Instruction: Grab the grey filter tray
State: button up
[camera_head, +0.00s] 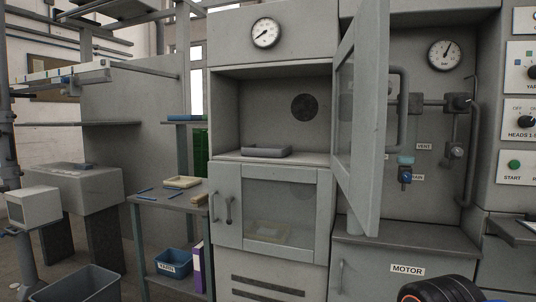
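A flat dark grey tray (266,151), which looks like the filter tray, lies on the floor of the open upper compartment (228,155) of the grey cabinet, close to the front edge. Nothing covers it from this side. My gripper is not in view. A black rounded part with an orange ring at the bottom right edge seems to be part of my arm, and it is far from the tray.
A tall glazed door (366,130) stands swung open right of the compartment. Below is a closed glass-fronted door (281,205) with a pale tray behind it.

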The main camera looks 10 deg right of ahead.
aim_at(264, 150)
jog(key=i+u, duration=0.85)
jog(key=i+l+u, duration=0.25)
jog(key=u, duration=0.15)
